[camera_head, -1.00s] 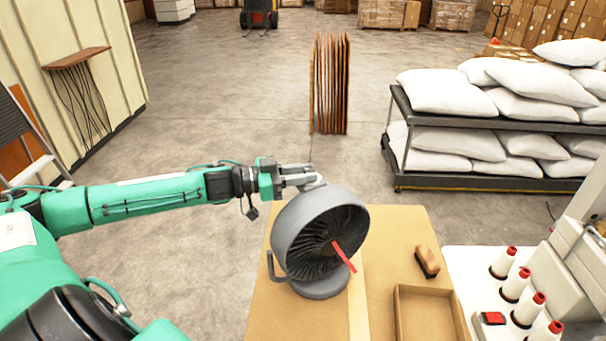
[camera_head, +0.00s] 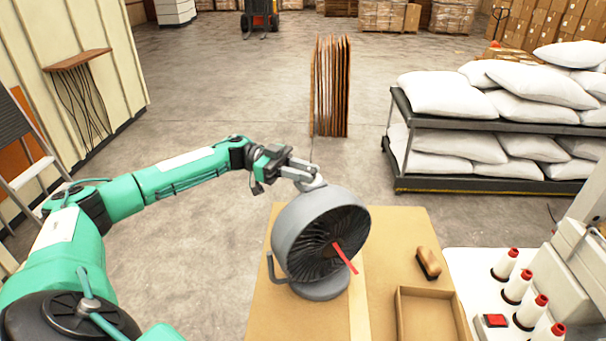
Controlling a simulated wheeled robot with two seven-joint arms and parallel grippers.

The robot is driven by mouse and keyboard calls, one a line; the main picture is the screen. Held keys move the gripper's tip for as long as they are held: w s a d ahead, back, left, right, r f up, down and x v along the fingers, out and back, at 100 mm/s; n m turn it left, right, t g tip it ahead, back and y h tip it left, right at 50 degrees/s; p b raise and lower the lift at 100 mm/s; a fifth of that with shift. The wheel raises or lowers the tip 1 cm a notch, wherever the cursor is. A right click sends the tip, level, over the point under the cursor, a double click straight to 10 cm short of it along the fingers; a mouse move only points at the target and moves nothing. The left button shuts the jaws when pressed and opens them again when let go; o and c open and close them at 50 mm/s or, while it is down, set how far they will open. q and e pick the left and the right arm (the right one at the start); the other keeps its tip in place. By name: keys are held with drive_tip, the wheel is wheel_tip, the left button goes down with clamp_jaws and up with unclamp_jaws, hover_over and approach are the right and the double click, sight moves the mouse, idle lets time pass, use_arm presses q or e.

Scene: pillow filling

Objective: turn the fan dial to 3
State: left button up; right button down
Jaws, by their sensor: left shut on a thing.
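The grey fan (camera_head: 291,243) stands on the tan table, its dark grille turned toward the right and a red strip (camera_head: 345,258) hanging out from its middle. My left gripper (camera_head: 311,180) reaches in from the left to the fan's upper back edge. Its fingers are shut on a small light-grey knob (camera_head: 314,185) on top of the fan, which looks like the dial. The dial's markings are too small to read, and the fingers partly cover it. My right gripper does not show.
A brush (camera_head: 428,262) and an open shallow box (camera_head: 428,318) lie on the tan table (camera_head: 395,225) right of the fan. White thread cones (camera_head: 517,286) stand farther right. A rack of white pillows (camera_head: 480,185) stands behind.

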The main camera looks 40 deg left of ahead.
use_arm(q)
drive_tip(key=m+g, duration=0.1)
drive_tip(key=g, duration=0.1)
drive_tip(key=m+g+b, duration=0.2)
drive_tip(key=g, duration=0.1)
drive_tip(key=shift+w+f+m+g, duration=0.15)
drive_tip(key=shift+w+m+g, duration=0.15)
drive_tip(key=shift+w, duration=0.05)
drive_tip(key=m+g+b, duration=0.2)
drive_tip(key=g+b, duration=0.1)
drive_tip(key=shift+w+y, duration=0.1)
drive_tip(key=shift+y, duration=0.3)
drive_tip(key=shift+w+d+m+g+y+b, duration=0.1)
drive_tip(key=shift+m+g+y+b, duration=0.5)
drive_tip(key=shift+m+g+b, duration=0.6)
drive_tip(key=shift+g, duration=0.3)
drive_tip(key=o, duration=1)
drive_tip(key=shift+r, duration=0.2)
